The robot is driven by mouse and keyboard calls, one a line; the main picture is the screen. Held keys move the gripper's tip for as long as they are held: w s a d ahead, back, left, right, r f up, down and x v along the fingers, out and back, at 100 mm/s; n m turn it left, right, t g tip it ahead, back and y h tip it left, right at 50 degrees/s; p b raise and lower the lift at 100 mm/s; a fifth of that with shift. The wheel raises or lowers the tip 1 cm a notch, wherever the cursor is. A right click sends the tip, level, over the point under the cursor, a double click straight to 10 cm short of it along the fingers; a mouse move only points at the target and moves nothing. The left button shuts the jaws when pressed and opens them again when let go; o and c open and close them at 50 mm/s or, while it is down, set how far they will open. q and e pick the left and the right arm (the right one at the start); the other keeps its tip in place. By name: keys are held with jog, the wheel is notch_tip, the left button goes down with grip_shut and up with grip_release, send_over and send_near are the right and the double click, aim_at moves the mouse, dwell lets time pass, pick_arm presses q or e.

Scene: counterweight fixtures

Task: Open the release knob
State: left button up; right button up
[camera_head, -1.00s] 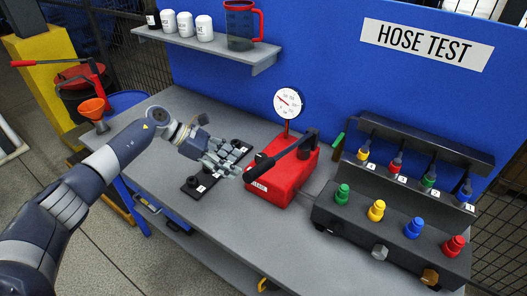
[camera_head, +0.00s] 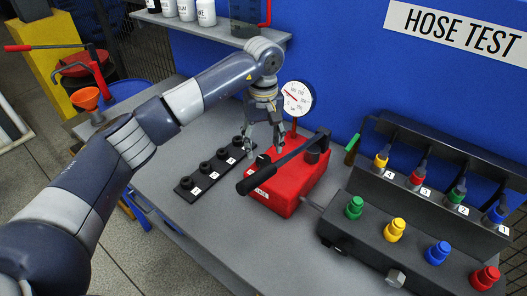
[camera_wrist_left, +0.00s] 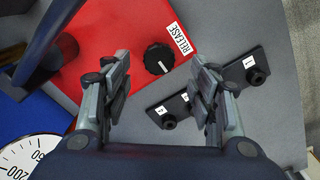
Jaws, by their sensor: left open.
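The release knob (camera_wrist_left: 158,59) is a black round knob on the red pump box (camera_head: 290,192), beside a white label reading RELEASE (camera_wrist_left: 179,38). In the left wrist view it lies between and beyond the two fingers, apart from them. In the head view the knob (camera_head: 263,160) is partly hidden near the black pump lever. My left gripper (camera_head: 265,150) points down above the left back part of the red box. It is open and empty, and its fingers (camera_wrist_left: 160,98) frame the knob in the left wrist view. My right gripper is not seen.
The black pump lever (camera_head: 283,162) slants across the red box close to the gripper. A pressure gauge (camera_head: 298,98) stands behind. A black strip with numbered sockets (camera_head: 187,184) lies left of the box. A hose manifold (camera_head: 350,232) stands right. A shelf (camera_head: 280,38) is above.

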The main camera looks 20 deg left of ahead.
aim_at(263, 159)
pick_arm(q)
notch_tip(263, 159, down, 5)
jog(key=shift+r+p, duration=0.15)
jog(key=shift+p, duration=0.4)
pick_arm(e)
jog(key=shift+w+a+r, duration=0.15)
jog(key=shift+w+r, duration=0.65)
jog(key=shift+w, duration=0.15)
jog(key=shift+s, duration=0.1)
pick_arm(q)
jog(key=c, duration=1.1)
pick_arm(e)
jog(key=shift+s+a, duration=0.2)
